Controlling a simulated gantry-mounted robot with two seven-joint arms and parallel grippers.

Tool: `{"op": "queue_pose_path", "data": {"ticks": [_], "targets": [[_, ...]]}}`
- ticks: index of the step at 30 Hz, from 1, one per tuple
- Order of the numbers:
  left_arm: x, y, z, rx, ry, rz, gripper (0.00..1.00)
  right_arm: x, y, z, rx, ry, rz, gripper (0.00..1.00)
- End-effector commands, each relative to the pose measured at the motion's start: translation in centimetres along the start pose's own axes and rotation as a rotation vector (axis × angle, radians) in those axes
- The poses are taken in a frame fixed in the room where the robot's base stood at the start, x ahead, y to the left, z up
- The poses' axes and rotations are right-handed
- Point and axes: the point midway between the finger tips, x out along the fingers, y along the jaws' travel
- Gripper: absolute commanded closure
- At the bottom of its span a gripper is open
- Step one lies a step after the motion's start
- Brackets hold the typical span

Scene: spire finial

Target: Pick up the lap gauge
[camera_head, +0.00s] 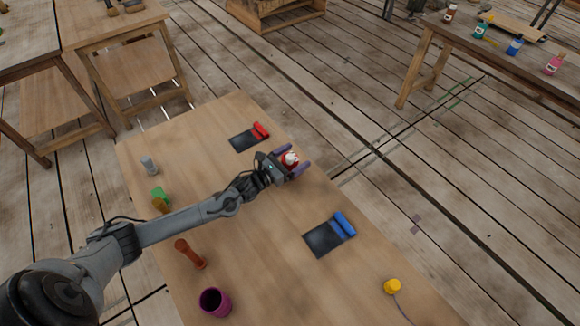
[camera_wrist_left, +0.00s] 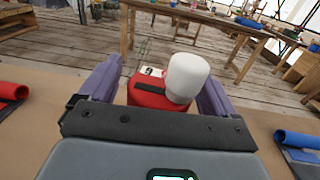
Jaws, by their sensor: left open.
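A red block-shaped thing with a rounded white knob (camera_head: 291,158) is near the far right edge of the wooden table. I cannot tell for certain whether it is the lap gauge. My left gripper (camera_head: 290,160) is open, with its purple fingers on either side of this thing. In the left wrist view, the red body (camera_wrist_left: 147,92) and white knob (camera_wrist_left: 187,76) sit between the two fingers, a small gap showing on the left. The white knob stands close to the right finger. The base of the thing is hidden by the gripper. My right gripper is not in view.
A red roll (camera_head: 261,131) and a blue roll (camera_head: 344,224), each with a dark sheet, lie on either side of the gripper. A purple cup (camera_head: 214,302), an orange-brown tool (camera_head: 189,253) and a yellow corded thing (camera_head: 392,286) are nearer. A table with bottles (camera_head: 480,30) stands upper right.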

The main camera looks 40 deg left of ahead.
Motion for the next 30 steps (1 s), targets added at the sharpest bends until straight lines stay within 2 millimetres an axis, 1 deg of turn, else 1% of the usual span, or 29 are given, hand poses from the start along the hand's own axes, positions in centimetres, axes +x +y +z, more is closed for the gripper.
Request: {"op": "queue_pose_path", "data": {"ticks": [5,6,14,15,18,26,30], "targets": [[0.02,0.00,-0.01,0.000,0.001,0.000,0.09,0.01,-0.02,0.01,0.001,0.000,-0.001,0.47],[0.02,0.00,-0.01,0.000,0.001,0.000,0.11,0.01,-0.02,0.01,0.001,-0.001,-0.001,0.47],[0.00,0.01,0.00,0.001,0.001,0.000,0.51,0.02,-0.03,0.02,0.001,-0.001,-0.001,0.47],[0.00,0.01,0.00,0.001,0.001,0.000,0.57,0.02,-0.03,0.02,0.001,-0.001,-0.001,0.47],[0.02,0.02,0.07,0.001,-0.001,0.000,0.70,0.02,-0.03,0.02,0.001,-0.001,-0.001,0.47],[0.01,0.02,0.16,0.001,-0.001,0.000,0.70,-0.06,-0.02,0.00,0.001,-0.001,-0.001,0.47],[0.02,0.04,0.68,0.001,-0.001,0.000,0.70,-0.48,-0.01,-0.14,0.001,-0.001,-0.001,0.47]]}}
